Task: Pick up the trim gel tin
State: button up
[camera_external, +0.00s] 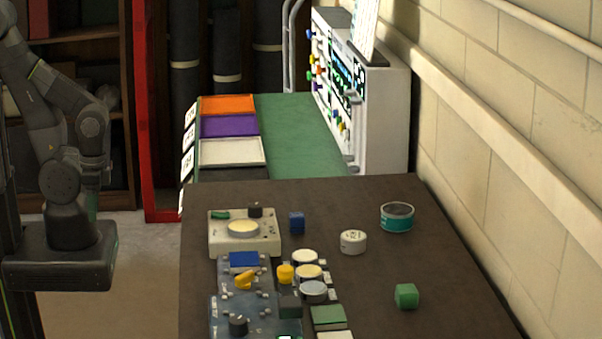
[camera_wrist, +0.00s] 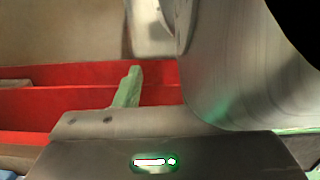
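A round teal tin (camera_external: 397,218) with a dark top stands upright at the far right of the dark table in the external view. A smaller round white tin (camera_external: 353,242) stands to its left and a little nearer. Their labels are too small to read, so I cannot tell which is the trim gel tin. My arm is folded at the far left, off the table and well apart from both tins. The wrist view shows neither tin.
The dark table (camera_external: 385,285) also holds a green cube (camera_external: 407,296), a blue cube (camera_external: 297,222) and a control panel (camera_external: 243,237) with a cluster of small parts. Trays (camera_external: 232,151) and a white instrument rack (camera_external: 384,120) stand behind. A wall (camera_external: 500,110) bounds the right. The wrist view shows red panels (camera_wrist: 60,103).

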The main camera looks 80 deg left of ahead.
jog(key=shift+o, duration=0.2)
jog(key=shift+w, duration=0.15)
jog(key=o, duration=1.3)
jog(key=w+d+r+m+t+h+p, duration=0.15)
jog(key=w+r, duration=0.25)
jog(key=w, duration=1.2)
jog(key=w+d+r+m+t, duration=0.15)
jog(key=w+r, duration=0.25)
jog(key=w, duration=1.3)
jog(key=w+d+r+m+t+h+p, duration=0.15)
jog(key=w+r, duration=0.25)
jog(key=w, duration=1.2)
jog(key=m+t+p, duration=0.1)
jog(key=m+t, duration=0.1)
jog(key=m, duration=0.1)
send_near(397, 209)
jog(key=shift+g, duration=0.25)
jog(key=x, duration=0.5)
jog(key=shift+w+a, duration=0.15)
jog(key=shift+a, duration=0.1)
jog(key=shift+p+x, duration=1.2)
jog(key=shift+x, duration=1.4)
